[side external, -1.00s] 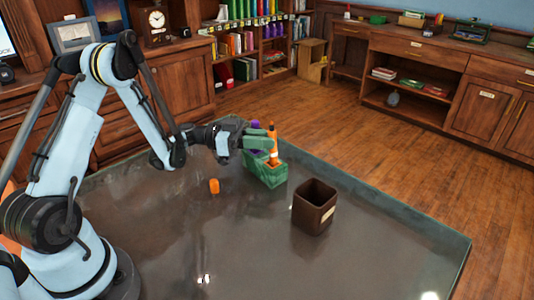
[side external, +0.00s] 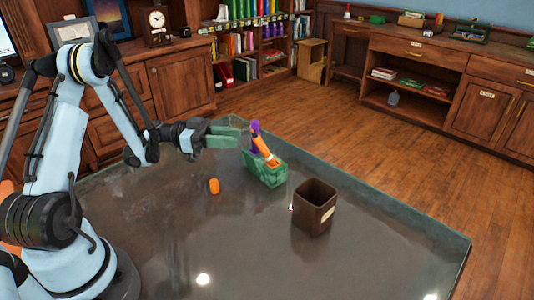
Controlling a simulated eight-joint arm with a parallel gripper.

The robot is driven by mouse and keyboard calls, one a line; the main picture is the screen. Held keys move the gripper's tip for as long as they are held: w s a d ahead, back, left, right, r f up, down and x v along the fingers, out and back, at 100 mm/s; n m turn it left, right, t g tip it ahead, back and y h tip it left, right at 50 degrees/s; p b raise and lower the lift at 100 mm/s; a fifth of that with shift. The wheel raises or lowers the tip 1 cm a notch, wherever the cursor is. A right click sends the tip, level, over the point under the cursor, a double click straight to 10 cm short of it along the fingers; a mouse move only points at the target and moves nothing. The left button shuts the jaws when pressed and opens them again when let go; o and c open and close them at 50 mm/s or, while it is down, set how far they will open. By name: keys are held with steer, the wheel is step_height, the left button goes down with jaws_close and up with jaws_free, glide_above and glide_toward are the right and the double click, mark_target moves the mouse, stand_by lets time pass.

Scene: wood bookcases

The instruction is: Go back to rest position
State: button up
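My gripper (side external: 243,137) is above the table, left of the green box, with its green fingers pointing right. The fingers look apart, with nothing seen held between them. The green marbled box (side external: 266,173) stands on the table. An orange marker-like object (side external: 263,148) leans in it, tilted to the left at its top. A purple object (side external: 255,128) stands upright behind it, close to the fingertips; whether they touch it I cannot tell.
A small orange piece (side external: 214,186) stands on the dark table (side external: 150,215) left of the green box. An open brown bin (side external: 314,207) stands to the right. The front of the table is clear. Bookcases and cabinets (side external: 180,80) stand behind.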

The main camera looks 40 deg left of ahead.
step_height(320, 180, up, 6)
steer(key=d+n+g+y, duration=0.3)
steer(key=n+g+y, duration=0.2)
steer(key=n+y, duration=0.65)
steer(key=s+d+t+y, duration=0.1)
steer(key=s+d+y, duration=0.2)
steer(key=s+d, duration=0.3)
steer(key=s, duration=0.3)
steer(key=shift+s+d+f+m, duration=0.15)
steer(key=shift+s+f+m, duration=0.1)
steer(key=shift+f+m, duration=0.1)
steer(key=shift+o, duration=0.6)
steer(key=shift+s+d+f, duration=0.15)
steer(key=shift+s+d, duration=0.05)
steer(key=shift+s, duration=0.3)
steer(key=shift+o, duration=1.3)
steer(key=shift+t, duration=0.3)
